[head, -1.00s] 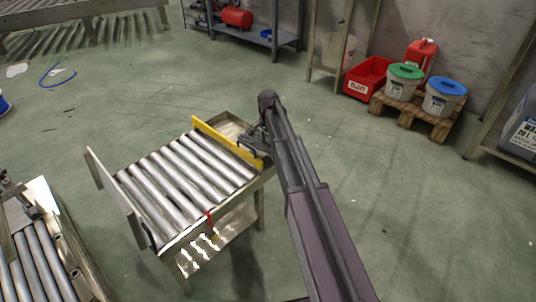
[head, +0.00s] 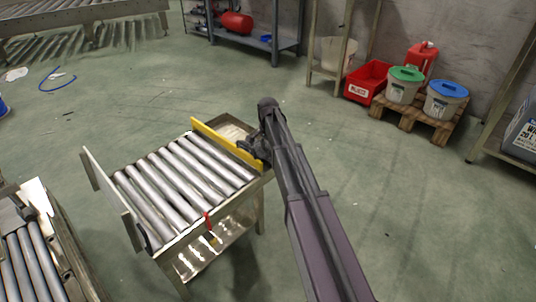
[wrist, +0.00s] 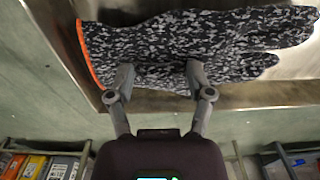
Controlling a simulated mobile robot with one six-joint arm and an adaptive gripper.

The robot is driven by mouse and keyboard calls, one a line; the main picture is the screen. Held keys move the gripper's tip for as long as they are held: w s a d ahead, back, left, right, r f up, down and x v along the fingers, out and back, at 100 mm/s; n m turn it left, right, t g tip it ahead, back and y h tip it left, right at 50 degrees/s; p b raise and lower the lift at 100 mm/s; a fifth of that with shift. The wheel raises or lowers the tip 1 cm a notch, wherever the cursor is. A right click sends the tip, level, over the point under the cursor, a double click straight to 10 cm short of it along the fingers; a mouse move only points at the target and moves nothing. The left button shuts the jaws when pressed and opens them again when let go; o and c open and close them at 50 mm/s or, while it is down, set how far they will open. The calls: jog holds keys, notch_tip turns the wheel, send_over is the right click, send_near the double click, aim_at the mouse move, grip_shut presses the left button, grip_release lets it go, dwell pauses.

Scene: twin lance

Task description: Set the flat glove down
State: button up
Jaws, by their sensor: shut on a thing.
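The flat glove (wrist: 190,40) is speckled black and grey with an orange cuff edge. In the wrist view it lies flat across the top, cuff to the left and fingers to the right, over a bare metal surface (wrist: 290,95). My gripper (wrist: 158,76) is shut on the glove's near edge, its two fingertips standing apart along the fabric. In the head view my gripper (head: 256,150) is at the far right end of the roller stand, by the metal tray (head: 228,126) behind the yellow bar. I cannot tell whether the glove touches the tray.
The yellow bar (head: 222,143) stands between the tray and the rollers (head: 180,180). A red tag (head: 208,221) hangs at the stand's front. A red bin (head: 367,82) and lidded buckets (head: 404,85) stand at the back right. The floor right of my arm is clear.

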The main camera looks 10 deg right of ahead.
jog(key=shift+f+b, duration=0.45)
jog(key=shift+f, duration=0.3)
jog(key=shift+f, duration=0.1)
jog(key=o, duration=1)
notch_tip(320, 180, up, 12)
jog(key=p, duration=1.2)
jog(key=shift+s, duration=0.1)
jog(key=s+n, duration=0.3)
jog(key=s, duration=0.6)
jog(key=s+n, duration=0.4)
jog(key=s, duration=0.6)
jog(key=s+n, duration=0.3)
jog(key=s, duration=0.7)
jog(key=shift+n, duration=0.4)
